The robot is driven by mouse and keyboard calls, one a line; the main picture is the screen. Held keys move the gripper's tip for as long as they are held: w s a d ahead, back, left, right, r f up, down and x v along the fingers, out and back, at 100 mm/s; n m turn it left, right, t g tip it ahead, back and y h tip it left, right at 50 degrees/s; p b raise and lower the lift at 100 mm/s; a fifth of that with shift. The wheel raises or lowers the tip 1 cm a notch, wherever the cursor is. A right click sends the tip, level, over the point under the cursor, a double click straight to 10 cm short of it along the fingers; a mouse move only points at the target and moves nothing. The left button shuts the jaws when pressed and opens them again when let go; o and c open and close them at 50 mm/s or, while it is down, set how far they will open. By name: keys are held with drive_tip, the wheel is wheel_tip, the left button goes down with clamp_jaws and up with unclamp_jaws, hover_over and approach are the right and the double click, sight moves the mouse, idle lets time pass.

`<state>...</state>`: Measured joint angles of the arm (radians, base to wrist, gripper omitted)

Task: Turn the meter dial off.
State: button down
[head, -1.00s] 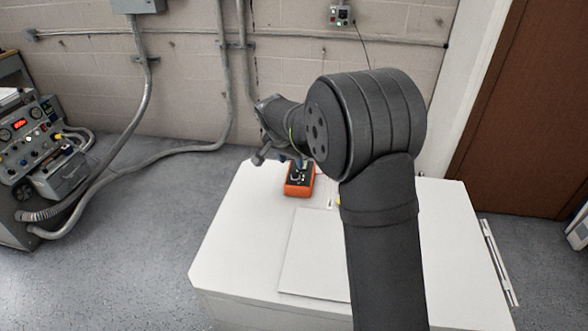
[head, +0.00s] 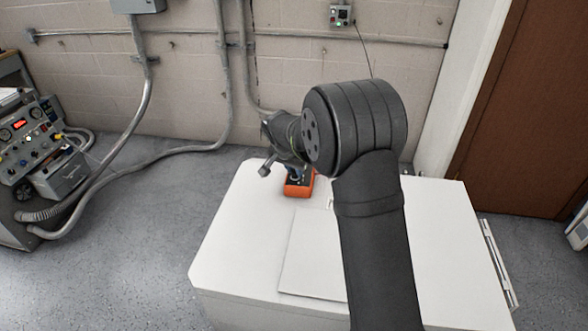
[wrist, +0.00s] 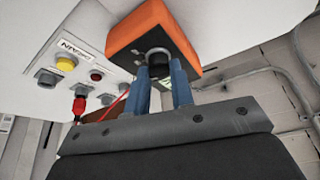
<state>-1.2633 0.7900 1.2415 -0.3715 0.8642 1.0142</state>
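The orange meter (head: 292,191) lies on the white cabinet top, with my gripper (head: 295,172) above it and hiding most of its face. In the wrist view the meter (wrist: 125,34) shows its orange edge and black face. Its round black dial (wrist: 156,55) is just beyond my blue fingertips. The two fingers of my gripper (wrist: 159,70) are apart, one toward each side of the dial. I cannot tell whether they touch it. The dial's pointer and markings are not readable.
The white cabinet top (head: 245,235) is mostly clear. A block wall with conduits (head: 225,80) stands behind.

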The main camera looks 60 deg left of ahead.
drive_tip(key=shift+n, duration=0.4)
drive_tip(key=n, duration=0.2)
drive_tip(key=n+g+y, duration=0.1)
drive_tip(key=shift+w+d+n, duration=0.15)
drive_tip(key=shift+n, duration=0.25)
drive_tip(key=n+g+y, duration=0.1)
drive_tip(key=n, duration=0.2)
drive_tip(key=shift+w, duration=0.1)
drive_tip(key=n+g, duration=0.1)
drive_tip(key=n, duration=0.3)
drive_tip(key=shift+w+g+y, duration=0.1)
drive_tip(key=shift+g+y, duration=0.2)
drive_tip(key=shift+g, duration=0.1)
drive_tip(key=n, duration=0.2)
drive_tip(key=n+g, duration=0.1)
drive_tip(key=n, duration=0.1)
drive_tip(key=shift+w+g, duration=0.1)
drive_tip(key=shift+g, duration=0.2)
drive_tip(key=shift+n, duration=0.3)
drive_tip(key=c, duration=1.2)
unclamp_jaws()
drive_tip(key=shift+c, duration=0.2)
